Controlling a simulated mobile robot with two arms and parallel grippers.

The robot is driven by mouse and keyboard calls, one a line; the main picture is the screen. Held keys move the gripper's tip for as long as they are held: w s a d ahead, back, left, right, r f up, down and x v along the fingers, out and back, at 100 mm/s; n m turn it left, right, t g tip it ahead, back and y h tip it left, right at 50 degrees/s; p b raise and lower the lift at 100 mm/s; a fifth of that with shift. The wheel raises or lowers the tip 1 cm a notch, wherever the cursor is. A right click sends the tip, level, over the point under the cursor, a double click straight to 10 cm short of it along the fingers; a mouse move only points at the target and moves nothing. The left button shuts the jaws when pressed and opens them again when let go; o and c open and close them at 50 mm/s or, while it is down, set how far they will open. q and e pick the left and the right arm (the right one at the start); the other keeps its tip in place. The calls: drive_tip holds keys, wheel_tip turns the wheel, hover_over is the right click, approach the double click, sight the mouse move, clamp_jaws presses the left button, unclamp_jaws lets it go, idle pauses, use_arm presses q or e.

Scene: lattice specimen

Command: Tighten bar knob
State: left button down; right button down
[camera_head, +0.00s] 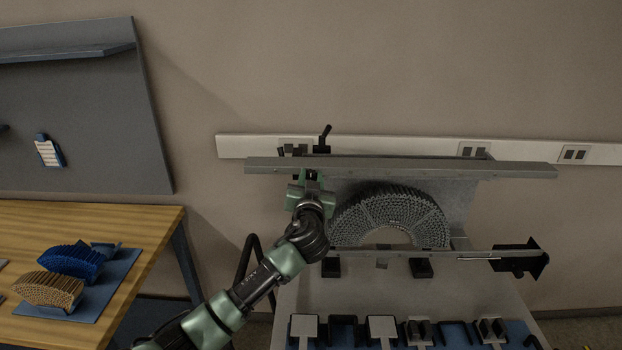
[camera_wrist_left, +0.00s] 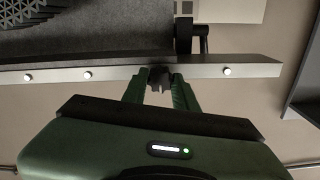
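A long grey bar (camera_head: 400,168) runs across the top of a metal fixture and also spans the left wrist view (camera_wrist_left: 230,68). A small dark knob (camera_wrist_left: 158,79) shows at the bar's near edge. My left gripper (camera_head: 309,176) is at the left part of the bar. In the left wrist view its two green fingers (camera_wrist_left: 160,88) stand apart, one on each side of the knob. I cannot tell whether they press on it. A grey lattice arch (camera_head: 392,214) sits upright in the fixture below the bar. My right gripper is not in view.
A black lever handle (camera_head: 325,136) rises behind the bar. A lower rail (camera_head: 450,256) runs in front of the arch. Several black and grey parts line the near edge. A wooden table (camera_head: 130,222) at left holds blue and tan lattice pieces on a blue mat.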

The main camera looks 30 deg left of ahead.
use_arm(q)
drive_tip(key=shift+m, duration=0.4)
drive_tip(key=shift+m+b, duration=0.3)
drive_tip(key=shift+m, duration=1.2)
drive_tip(key=m, duration=0.6)
drive_tip(key=shift+d+f, duration=0.1)
drive_tip(key=m, duration=0.4)
drive_tip(key=shift+m, duration=0.4)
drive_tip(key=m, duration=2.5)
drive_tip(key=shift+f+p, duration=0.3)
drive_tip(key=shift+m, duration=0.3)
